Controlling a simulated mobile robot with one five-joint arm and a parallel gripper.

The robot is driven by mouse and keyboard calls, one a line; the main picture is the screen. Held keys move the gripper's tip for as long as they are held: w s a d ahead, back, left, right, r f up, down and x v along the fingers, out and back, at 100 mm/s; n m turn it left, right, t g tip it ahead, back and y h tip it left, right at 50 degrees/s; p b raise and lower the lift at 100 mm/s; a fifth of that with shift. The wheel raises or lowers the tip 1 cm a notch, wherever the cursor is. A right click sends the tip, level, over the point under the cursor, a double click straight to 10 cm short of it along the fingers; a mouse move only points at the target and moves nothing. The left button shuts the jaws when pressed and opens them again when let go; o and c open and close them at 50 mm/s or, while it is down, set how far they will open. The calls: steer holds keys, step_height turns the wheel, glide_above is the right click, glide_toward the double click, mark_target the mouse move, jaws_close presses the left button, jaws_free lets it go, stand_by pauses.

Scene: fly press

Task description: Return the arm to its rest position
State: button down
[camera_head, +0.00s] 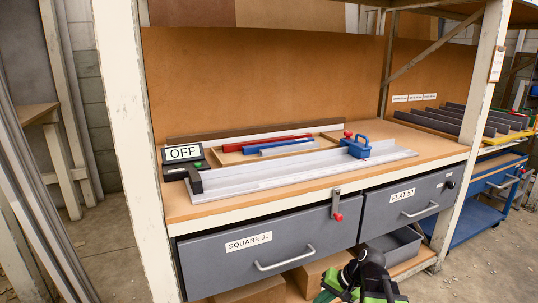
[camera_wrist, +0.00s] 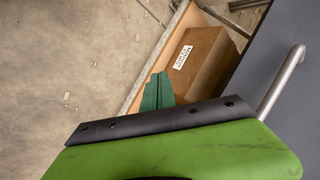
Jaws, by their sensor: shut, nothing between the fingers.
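My gripper (camera_wrist: 157,92) shows in the wrist view as two green fingers pressed together, with nothing between them. It points toward the floor and a cardboard box on the low shelf, beside a grey drawer front. In the head view my arm, black and green, shows at the bottom edge right of centre, in front of the bench and below its drawers. The fingertips are hard to make out there.
The workbench (camera_head: 190,209) holds a metal fence with a blue clamp (camera_head: 356,148) and a display reading OFF (camera_head: 183,153). Below are drawers labelled SQUARE 30 (camera_head: 215,262) and FLAT 50 (camera_head: 425,212), both with protruding handles. A cardboard box (camera_wrist: 200,62) sits underneath. A blue cart (camera_head: 480,222) stands right; floor shows left.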

steer(key=s+f+n+g+h+p, duration=0.1)
steer(key=s+n+g+h+p, duration=0.15)
steer(key=s+h, duration=0.3)
step_height(320, 180, up, 38)
steer(key=p, duration=3.7)
steer(key=shift+s+f+n, duration=0.25)
steer(key=shift+n, duration=0.1)
steer(key=shift+d, duration=0.1)
